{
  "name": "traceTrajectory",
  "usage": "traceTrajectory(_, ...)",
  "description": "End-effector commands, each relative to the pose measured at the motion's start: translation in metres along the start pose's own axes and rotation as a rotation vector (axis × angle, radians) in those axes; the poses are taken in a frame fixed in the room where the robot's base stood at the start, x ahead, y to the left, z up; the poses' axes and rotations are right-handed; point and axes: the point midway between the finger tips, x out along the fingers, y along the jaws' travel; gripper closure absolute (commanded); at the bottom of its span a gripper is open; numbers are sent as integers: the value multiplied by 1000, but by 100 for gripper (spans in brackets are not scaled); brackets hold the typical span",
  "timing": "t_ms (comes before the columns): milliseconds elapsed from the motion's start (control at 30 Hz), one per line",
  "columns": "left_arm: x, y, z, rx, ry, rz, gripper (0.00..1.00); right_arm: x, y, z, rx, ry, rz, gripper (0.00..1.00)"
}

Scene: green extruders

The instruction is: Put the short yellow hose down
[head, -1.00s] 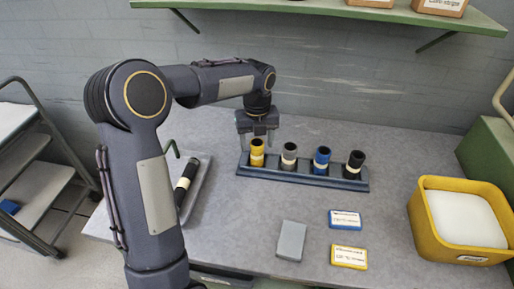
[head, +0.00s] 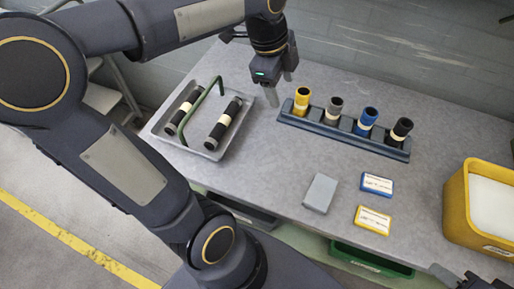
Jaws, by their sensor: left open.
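The short yellow hose (head: 301,102), with a pale band, stands in the leftmost slot of the dark blue rack (head: 343,140) on the table. My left gripper (head: 280,88) is open and empty, just left of the yellow hose's top and apart from it. Grey (head: 333,110), blue (head: 367,121) and black (head: 398,131) hoses stand in the other slots. A dark part of my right gripper (head: 472,281) shows at the bottom right edge; its fingers are not clear.
A grey tray (head: 213,153) with a green handle (head: 184,122) holds two black banded hoses at the left. A grey block (head: 320,193), a blue card (head: 377,184) and a yellow card (head: 373,219) lie in front. A yellow bin (head: 457,216) stands at right.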

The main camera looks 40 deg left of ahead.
Motion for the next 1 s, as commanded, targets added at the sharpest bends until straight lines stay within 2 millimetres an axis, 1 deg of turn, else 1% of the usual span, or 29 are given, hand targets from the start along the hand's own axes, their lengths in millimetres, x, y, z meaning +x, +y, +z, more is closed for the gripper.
traceTrajectory(33, -3, 21, 3, -152, 27, -27, 39, 0, 0, 0, 0, 0, 0, 64)
traceTrajectory(67, -3, 32, 3, -245, 44, -38, 39, 0, 0, 0, 0, 0, 0, 64)
traceTrajectory(100, -2, 46, 4, -373, 72, -52, 39, 0, 0, 0, 0, 0, 0, 64)
traceTrajectory(167, 0, 68, 4, -563, 116, -68, 39, 0, 0, 0, 0, 0, 0, 64)
traceTrajectory(200, 3, 82, 3, -690, 147, -74, 39, 0, 0, 0, 0, 0, 0, 64)
traceTrajectory(300, 12, 114, 1, -986, 228, -77, 39, 0, 0, 0, 0, 0, 0, 64)
traceTrajectory(400, 23, 138, -2, -1228, 301, -64, 39, 0, 0, 0, 0, 0, 0, 64)
traceTrajectory(500, 32, 153, -5, -1397, 354, -46, 39, 0, 0, 0, 0, 0, 0, 64)
traceTrajectory(600, 37, 161, -7, -1491, 384, -32, 39, 0, 0, 0, 0, 0, 0, 64)
traceTrajectory(667, 38, 163, -7, -1516, 391, -29, 39, 0, 0, 0, 0, 0, 0, 64)
traceTrajectory(1000, 39, 163, -7, -1523, 391, -26, 39, 0, 0, 0, 0, 0, 0, 64)
